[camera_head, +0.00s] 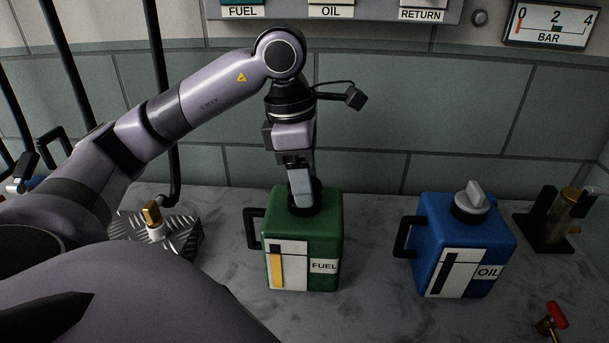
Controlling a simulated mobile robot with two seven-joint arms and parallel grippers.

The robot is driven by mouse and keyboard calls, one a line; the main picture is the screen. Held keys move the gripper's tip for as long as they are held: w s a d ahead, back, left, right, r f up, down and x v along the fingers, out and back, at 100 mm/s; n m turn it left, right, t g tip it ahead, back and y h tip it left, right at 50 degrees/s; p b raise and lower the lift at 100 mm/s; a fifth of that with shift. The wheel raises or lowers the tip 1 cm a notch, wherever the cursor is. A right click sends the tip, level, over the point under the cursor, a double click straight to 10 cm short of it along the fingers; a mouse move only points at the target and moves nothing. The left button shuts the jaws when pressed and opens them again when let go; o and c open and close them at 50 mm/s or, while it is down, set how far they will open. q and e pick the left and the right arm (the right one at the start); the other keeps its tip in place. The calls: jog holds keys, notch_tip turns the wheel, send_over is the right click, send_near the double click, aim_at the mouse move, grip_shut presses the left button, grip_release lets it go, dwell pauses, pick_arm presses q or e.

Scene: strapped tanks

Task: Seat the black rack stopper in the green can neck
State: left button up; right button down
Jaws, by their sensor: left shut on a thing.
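The green can (328,222) labelled FUEL stands upright on the grey bench, with a black handle on its left side. My left gripper (302,205) points straight down at the top of the can, over its neck. It is shut on a dark piece, seemingly the black stopper, at the neck. The fingers hide most of this piece and of the neck, and I cannot tell how deep it sits. My right gripper is not in view.
A blue can (462,242) labelled OIL with a grey cap (471,201) stands to the right. A ridged metal plate (183,236) with a brass-topped fitting (152,215) lies left. A black stand (545,232) and a red-handled valve (556,315) are far right. Bench between the cans is clear.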

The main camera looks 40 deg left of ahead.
pick_arm(q)
jog(key=shift+f, duration=0.25)
jog(key=o, duration=1.1)
jog(key=shift+r, duration=0.3)
jog(key=r, duration=0.1)
jog(key=r+p, duration=0.1)
jog(key=r, duration=0.3)
jog(key=shift+s+a+r, duration=0.25)
jog(key=shift+a, duration=0.05)
jog(key=shift+r+p, duration=0.3)
jog(key=shift+s+a+r, duration=0.1)
jog(key=shift+r, duration=0.1)
